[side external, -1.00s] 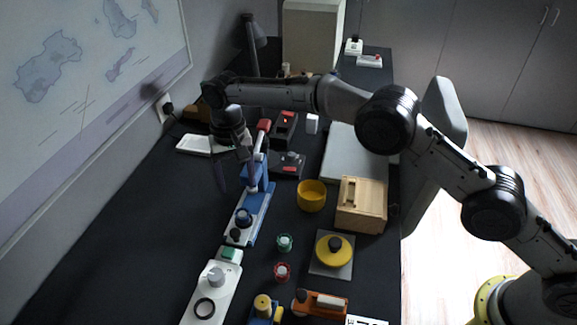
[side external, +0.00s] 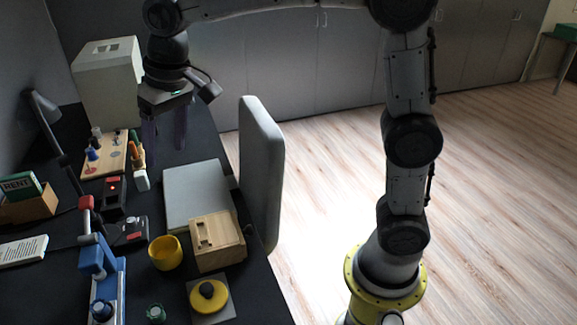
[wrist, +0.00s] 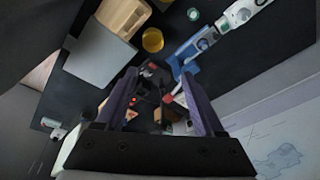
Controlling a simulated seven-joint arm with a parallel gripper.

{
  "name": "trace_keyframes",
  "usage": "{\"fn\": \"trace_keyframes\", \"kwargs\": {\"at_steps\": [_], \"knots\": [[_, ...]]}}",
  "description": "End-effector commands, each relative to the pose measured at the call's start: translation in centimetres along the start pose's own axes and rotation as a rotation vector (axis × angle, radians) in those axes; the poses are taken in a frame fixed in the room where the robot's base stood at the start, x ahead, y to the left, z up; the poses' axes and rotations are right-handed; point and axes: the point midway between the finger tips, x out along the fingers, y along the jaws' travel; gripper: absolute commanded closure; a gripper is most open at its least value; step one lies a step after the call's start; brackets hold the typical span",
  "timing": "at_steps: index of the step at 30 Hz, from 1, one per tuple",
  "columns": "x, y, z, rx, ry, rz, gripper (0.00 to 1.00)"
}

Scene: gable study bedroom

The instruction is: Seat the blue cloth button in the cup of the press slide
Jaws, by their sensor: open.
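The blue press (side external: 98,258) with a red-tipped lever stands at the left of the side view. A dark blue round piece (side external: 101,310) sits low on its slide. I cannot tell whether this is the cloth button or part of the press, and the cup is not clear. The press also shows in the wrist view (wrist: 186,58), partly behind a finger. My gripper (side external: 165,135) is open and empty, high over the back of the desk, well apart from the press. In the wrist view its two fingers (wrist: 160,78) are spread with nothing held between them.
A yellow bowl (side external: 165,253), a wooden box (side external: 218,240) and a grey flat case (side external: 197,193) stand right of the press. A yellow disc with a black knob (side external: 208,296) and a green-topped piece (side external: 156,313) are in front. A peg board (side external: 104,160) lies behind.

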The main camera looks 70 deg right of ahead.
Motion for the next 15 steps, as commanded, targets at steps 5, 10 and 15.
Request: {"fn": "trace_keyframes", "kwargs": {"at_steps": [5,10,15], "knots": [[-3.4,4.8,6.1,-0.024,0.073,-0.001,0.3],[-4.4,8.4,12.5,-0.053,0.14,0.009,0.3],[-3.7,11.0,18.6,-0.081,0.199,0.026,0.3]]}}
